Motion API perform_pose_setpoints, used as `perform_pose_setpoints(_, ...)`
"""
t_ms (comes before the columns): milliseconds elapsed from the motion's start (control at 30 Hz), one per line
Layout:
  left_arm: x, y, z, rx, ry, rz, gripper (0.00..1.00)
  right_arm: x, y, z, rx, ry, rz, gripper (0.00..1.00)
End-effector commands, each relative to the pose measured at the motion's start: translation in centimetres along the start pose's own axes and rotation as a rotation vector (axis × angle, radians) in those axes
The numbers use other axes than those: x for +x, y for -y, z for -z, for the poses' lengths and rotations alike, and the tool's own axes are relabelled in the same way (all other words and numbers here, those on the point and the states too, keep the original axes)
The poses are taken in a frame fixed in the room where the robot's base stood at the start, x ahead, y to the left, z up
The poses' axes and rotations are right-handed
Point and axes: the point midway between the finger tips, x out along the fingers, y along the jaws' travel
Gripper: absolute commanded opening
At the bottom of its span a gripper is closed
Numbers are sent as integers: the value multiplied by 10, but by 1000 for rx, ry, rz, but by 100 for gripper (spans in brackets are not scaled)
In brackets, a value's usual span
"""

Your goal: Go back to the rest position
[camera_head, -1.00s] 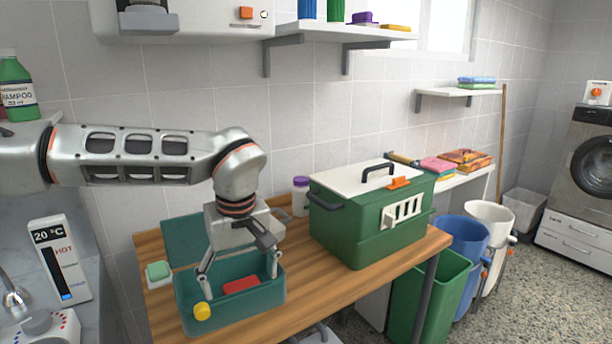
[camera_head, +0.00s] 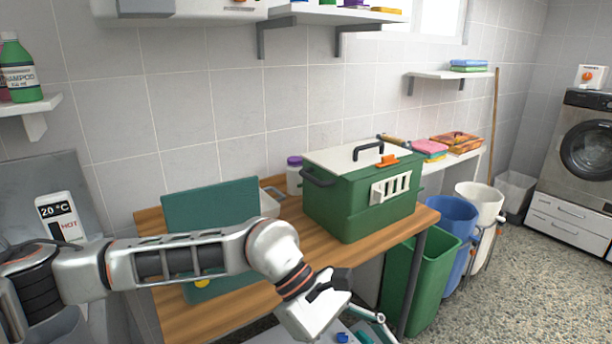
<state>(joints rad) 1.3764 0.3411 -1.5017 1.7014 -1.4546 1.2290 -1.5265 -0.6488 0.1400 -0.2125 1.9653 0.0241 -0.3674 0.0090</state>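My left arm reaches in from the left across the lower part of the head view. Its gripper (camera_head: 366,330) is at the bottom edge, low in front of the wooden table (camera_head: 220,325) and apart from the green kennel. One finger shows; the fingertips are partly cut off, so I cannot tell whether it is open or shut. My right gripper is not in view. The teal box (camera_head: 212,206) stands on the table with its lid up, and my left arm hides most of its body and its inside.
The green kennel (camera_head: 354,222) with a white top stands on the table, a white jar (camera_head: 294,180) behind it. Green (camera_head: 420,285), blue (camera_head: 450,228) and white (camera_head: 481,206) bins stand right of the table. Open floor lies at the lower right.

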Motion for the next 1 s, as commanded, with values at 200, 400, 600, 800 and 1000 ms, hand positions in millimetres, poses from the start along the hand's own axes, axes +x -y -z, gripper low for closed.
perform_pose_setpoints(200,27,-12,-80,-290,445,-87,80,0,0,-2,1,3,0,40)
perform_pose_setpoints(400,8,-36,-117,-600,819,-143,80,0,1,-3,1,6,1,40)
perform_pose_setpoints(600,-31,-62,-107,-958,1194,-178,80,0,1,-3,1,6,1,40)
perform_pose_setpoints(800,-66,-75,-45,-1353,1569,-194,80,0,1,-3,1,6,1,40)
perform_pose_setpoints(1000,-79,-56,58,-1759,1940,-202,80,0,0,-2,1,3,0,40)
